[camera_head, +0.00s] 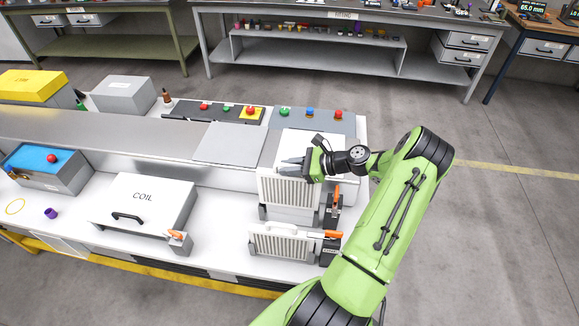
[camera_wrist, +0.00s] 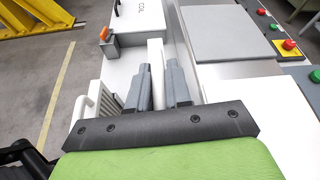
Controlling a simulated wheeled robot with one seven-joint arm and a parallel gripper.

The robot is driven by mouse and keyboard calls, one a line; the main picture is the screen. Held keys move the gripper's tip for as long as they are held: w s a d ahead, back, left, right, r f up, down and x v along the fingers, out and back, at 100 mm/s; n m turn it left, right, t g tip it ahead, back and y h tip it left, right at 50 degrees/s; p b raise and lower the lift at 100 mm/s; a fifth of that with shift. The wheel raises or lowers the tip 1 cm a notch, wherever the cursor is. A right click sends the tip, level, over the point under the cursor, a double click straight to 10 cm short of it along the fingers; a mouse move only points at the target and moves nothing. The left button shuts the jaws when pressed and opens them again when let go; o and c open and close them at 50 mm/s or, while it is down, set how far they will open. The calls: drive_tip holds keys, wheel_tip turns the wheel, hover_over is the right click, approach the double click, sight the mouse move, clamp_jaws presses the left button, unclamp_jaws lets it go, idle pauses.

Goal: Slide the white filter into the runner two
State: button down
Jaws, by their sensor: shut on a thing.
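The white filter (camera_head: 288,189), a pleated panel in a pale frame, stands upright near the right end of the white bench. My gripper (camera_head: 293,166) is shut on its top edge. In the wrist view the two grey fingers of my gripper (camera_wrist: 161,85) lie either side of the white filter (camera_wrist: 156,62), seen as a narrow strip. Below the filter is a white body; I cannot tell which part is runner two or whether the filter sits in a runner. A second pleated filter (camera_head: 279,244) with a handle stands in front, also in the wrist view (camera_wrist: 108,100).
Grey blocks with orange levers (camera_head: 336,194) (camera_head: 332,234) stand right of the filters. A white COIL box (camera_head: 143,205) lies to the left. A grey plate (camera_head: 229,144) and a button panel (camera_head: 316,119) are behind. Open floor lies right of the bench.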

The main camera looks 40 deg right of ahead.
sight(290, 187)
drive_tip(key=shift+p, duration=0.3)
drive_tip(key=shift+f, duration=0.15)
drive_tip(key=shift+f+b, duration=2.95)
drive_tip(key=shift+f, duration=1.65)
drive_tip(key=c, duration=1)
unclamp_jaws()
wheel_tip(290, 187, up, 10)
